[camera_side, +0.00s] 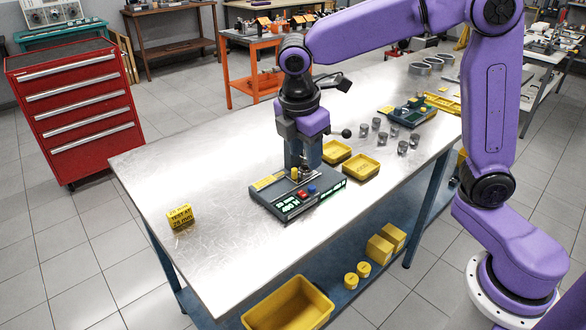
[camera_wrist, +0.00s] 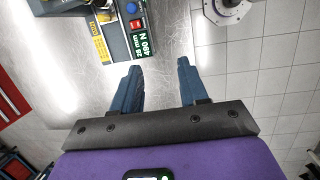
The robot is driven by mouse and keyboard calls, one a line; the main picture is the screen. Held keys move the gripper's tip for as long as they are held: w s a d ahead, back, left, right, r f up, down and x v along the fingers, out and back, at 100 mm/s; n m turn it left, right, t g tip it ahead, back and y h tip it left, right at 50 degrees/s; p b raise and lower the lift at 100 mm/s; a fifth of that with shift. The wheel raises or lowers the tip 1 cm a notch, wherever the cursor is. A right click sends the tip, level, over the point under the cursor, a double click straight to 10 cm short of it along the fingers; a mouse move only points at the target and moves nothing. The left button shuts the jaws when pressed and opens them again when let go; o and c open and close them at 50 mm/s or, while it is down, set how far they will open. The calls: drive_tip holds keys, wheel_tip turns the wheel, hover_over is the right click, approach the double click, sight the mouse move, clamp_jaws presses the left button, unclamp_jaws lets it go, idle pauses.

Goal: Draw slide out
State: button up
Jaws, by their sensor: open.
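The tester (camera_side: 300,195) is a grey bench unit on the metal table, with a red button, a blue button, a yellow label and lit green readouts. In the wrist view the tester (camera_wrist: 114,32) is at the top, left of centre, and is cut off by the frame edge. I cannot make out the slide as a separate part. My gripper (camera_side: 303,165) points down at the back of the tester in the side view, hiding part of it.
A yellow block (camera_side: 180,217) marked 25 mm sits at the table's left. Yellow trays (camera_side: 361,167), several grey cylinders (camera_side: 383,138) and another unit (camera_side: 408,113) lie to the right. A black ball knob (camera_side: 347,133) shows beside my gripper.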

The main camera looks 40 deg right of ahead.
drive_tip(key=w+d+n+h, duration=0.2)
drive_tip(key=w, duration=1)
approach(293, 169)
drive_tip(key=x, duration=0.9)
drive_tip(key=shift+d+f, duration=0.15)
drive_tip(key=shift+f, duration=0.1)
clamp_jaws()
